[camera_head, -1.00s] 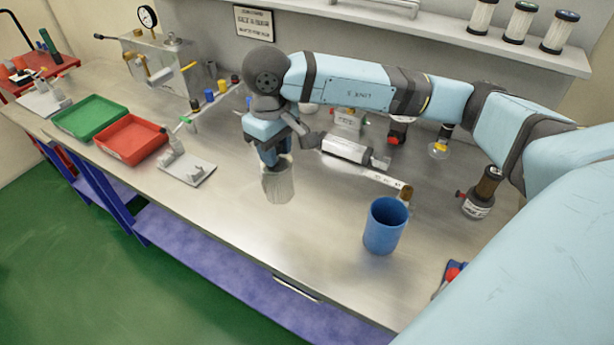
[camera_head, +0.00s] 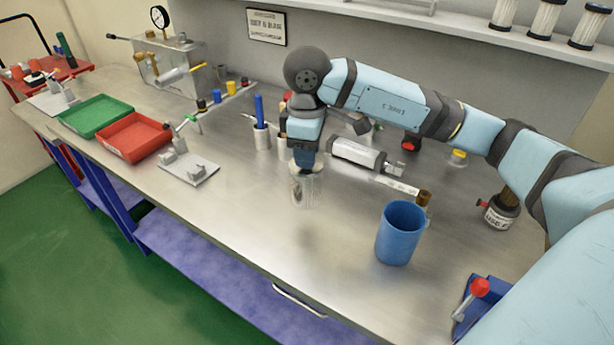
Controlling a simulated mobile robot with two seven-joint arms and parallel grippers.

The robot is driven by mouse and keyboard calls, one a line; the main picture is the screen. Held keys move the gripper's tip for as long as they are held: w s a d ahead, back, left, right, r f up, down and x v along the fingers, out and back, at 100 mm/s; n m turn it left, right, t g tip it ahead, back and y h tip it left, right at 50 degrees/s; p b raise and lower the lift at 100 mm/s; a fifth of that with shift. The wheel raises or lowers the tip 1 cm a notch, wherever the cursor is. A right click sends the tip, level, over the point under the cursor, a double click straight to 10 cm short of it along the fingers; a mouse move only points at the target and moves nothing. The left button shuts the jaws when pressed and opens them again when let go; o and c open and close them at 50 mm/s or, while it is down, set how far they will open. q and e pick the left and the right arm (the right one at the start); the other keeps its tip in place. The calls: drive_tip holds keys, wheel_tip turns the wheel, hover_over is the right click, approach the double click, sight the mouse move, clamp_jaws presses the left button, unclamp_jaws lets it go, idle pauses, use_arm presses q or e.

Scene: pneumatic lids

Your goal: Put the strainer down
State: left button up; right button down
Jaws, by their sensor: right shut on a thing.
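The strainer (camera_head: 305,190) is a pale, see-through mesh cylinder, upright under my right gripper (camera_head: 304,167). That gripper points down over the middle of the steel bench (camera_head: 255,215) and is shut on the strainer's top end. The fingertips are partly hidden by the wrist and blend with the strainer. I cannot tell whether the strainer's lower end touches the bench top. My left gripper is not in view.
A blue cup (camera_head: 400,235) stands to the right, near the front edge. A white cylinder (camera_head: 357,152) lies behind the strainer. A grey fixture (camera_head: 189,168), a red tray (camera_head: 133,138) and a green tray (camera_head: 95,117) are to the left. The bench in front is clear.

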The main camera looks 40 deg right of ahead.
sight(307, 178)
wheel_tip(307, 178, down, 3)
drive_tip(key=shift+f, duration=1.85)
drive_tip(key=shift+f, duration=0.2)
drive_tip(key=c, duration=0.8)
unclamp_jaws()
drive_tip(key=shift+r, duration=0.1)
